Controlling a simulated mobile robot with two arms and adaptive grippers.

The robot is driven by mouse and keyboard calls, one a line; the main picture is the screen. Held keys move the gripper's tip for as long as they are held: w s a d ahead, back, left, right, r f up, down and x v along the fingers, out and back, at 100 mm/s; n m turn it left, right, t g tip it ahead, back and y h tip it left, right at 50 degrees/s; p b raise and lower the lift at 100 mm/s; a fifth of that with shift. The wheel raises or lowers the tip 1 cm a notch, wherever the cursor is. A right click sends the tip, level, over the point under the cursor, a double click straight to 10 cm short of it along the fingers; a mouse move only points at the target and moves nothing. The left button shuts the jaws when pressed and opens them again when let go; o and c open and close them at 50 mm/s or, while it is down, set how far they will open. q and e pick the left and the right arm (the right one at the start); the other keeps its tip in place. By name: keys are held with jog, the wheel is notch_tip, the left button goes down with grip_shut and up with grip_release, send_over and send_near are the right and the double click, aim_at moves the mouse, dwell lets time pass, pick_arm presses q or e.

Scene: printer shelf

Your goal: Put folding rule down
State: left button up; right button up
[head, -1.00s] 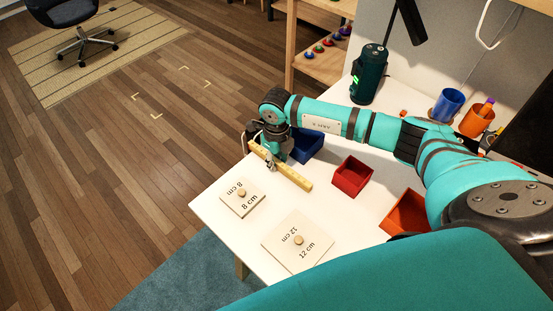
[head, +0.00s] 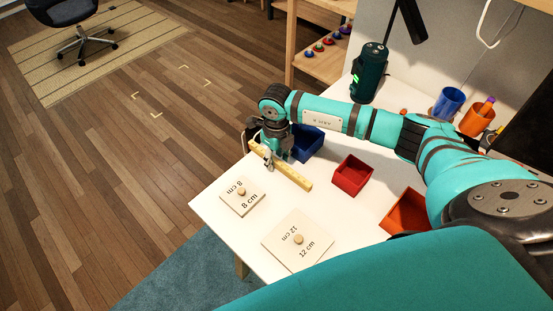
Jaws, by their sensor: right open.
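The yellow folding rule (head: 293,177) lies at the far left part of the white table, between the 8 cm plate and the blue bin. My right gripper (head: 268,160) points down over the rule's far end, its fingers open around or just beside it; I cannot tell whether they touch it. Part of the rule is hidden behind the fingers. My left gripper is not in view.
On the white table (head: 225,183) are an 8 cm plate (head: 250,204), a 12 cm plate (head: 313,252), a blue bin (head: 309,139), a red bin (head: 351,178) and an orange-red bin (head: 398,217). A dark green cylinder (head: 368,75), a blue cup (head: 449,103) and an orange cup (head: 474,124) stand behind.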

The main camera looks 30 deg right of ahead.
aim_at(277, 160)
notch_tip(277, 160, up, 11)
jog(key=b, duration=0.1)
jog(key=shift+b, duration=0.35)
dwell(0.3)
